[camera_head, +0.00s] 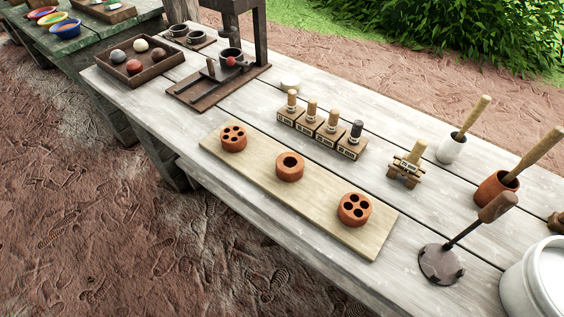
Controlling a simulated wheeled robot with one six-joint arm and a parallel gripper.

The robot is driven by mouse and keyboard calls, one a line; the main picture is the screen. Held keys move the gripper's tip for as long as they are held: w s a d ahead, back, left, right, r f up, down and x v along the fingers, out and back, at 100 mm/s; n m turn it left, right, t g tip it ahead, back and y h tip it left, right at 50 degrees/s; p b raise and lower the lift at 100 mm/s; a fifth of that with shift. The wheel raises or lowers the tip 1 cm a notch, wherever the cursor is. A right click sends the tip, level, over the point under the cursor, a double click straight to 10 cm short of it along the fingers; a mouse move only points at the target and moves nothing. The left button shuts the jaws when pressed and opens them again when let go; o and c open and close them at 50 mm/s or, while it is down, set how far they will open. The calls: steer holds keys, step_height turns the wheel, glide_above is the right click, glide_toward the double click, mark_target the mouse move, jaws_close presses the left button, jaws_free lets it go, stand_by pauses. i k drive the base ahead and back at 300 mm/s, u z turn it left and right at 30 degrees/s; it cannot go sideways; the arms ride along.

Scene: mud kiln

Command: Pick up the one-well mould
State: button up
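The one-well mould (290,167) is a round terracotta block with a single dark hole in its top. It stands in the middle of a pale wooden board (266,190) on the table. A terracotta mould with several wells (233,138) stands to its left on the board. Another mould with several wells (354,209) stands to its right, nearer the board's right end. The one-well mould is apart from both and nothing covers it. My gripper is not in view.
Several labelled stamps (322,128) stand in a row behind the board. A tool with a round dark base (440,263) stands right of it, near a white bucket (538,280). A dark press (230,62) and a tray of balls (140,62) stand at the left.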

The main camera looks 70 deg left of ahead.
mark_target(290, 166)
steer(key=u, duration=4.5)
steer(key=i, duration=1.45)
steer(key=z, duration=2.5)
